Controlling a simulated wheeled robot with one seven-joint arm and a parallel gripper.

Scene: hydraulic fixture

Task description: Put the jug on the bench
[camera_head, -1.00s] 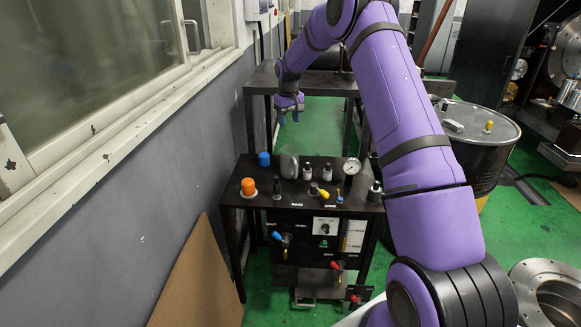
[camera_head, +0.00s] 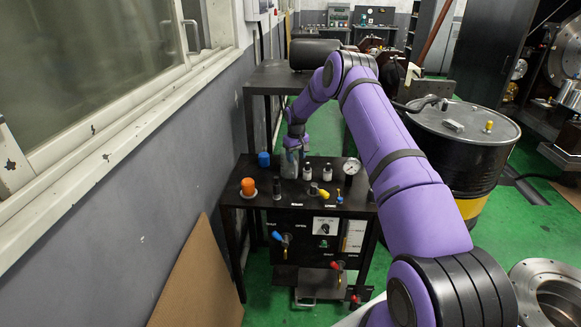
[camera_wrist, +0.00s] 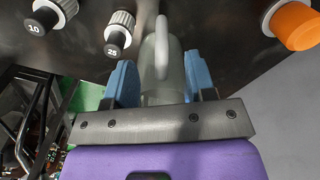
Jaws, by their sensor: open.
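The jug (camera_head: 289,166) is a clear grey vessel standing on the black hydraulic fixture's top (camera_head: 268,201), near its back left. My gripper (camera_head: 293,146) is down at the jug, mostly behind my wrist in the head view. In the wrist view, the blue fingers (camera_wrist: 161,82) are open, one on each side of the jug (camera_wrist: 163,50). The jug's pale handle points up and away from my palm there. I cannot tell whether either finger touches it. A black bench (camera_head: 262,76) stands behind the fixture.
An orange cap (camera_head: 249,187), a blue cap (camera_head: 263,159), black-and-white knobs (camera_wrist: 119,32) and a pressure gauge (camera_head: 351,167) surround the jug. A dark rounded shape (camera_head: 312,50) shows at the bench. A black drum (camera_head: 460,145) stands right. The wall is left.

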